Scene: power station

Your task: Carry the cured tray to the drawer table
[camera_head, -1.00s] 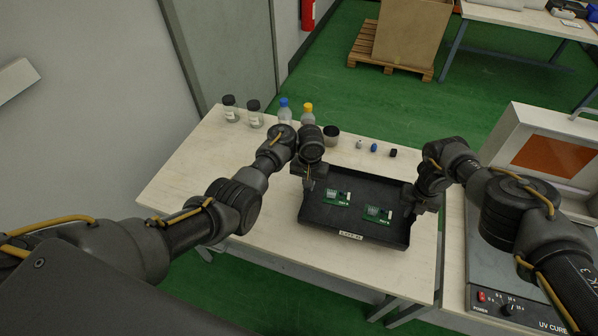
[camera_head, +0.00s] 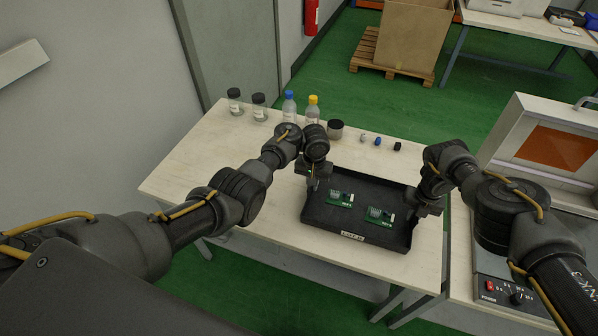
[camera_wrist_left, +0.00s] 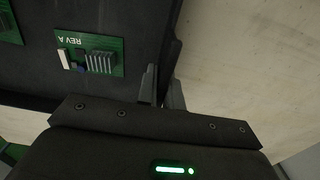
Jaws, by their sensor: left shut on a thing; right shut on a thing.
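The black tray (camera_head: 352,239) is held between my two grippers over the light wooden table (camera_head: 190,180); I cannot tell whether it touches the top. Two green circuit boards, a left one (camera_head: 340,198) and a right one (camera_head: 380,215), lie in it. A small label is on its front wall. My left gripper (camera_head: 313,188) is shut on the tray's left wall. In the left wrist view its fingers (camera_wrist_left: 162,88) pinch the tray's wall beside a board marked REV A (camera_wrist_left: 90,54). My right gripper (camera_head: 417,205) is shut on the tray's right wall.
Several bottles and jars, among them a blue-capped bottle (camera_head: 289,107) and a dark-lidded jar (camera_head: 335,130), stand along the table's far edge. The UV curing unit (camera_head: 548,150) stands on the right. A pallet with a carton (camera_head: 413,35) is on the green floor behind.

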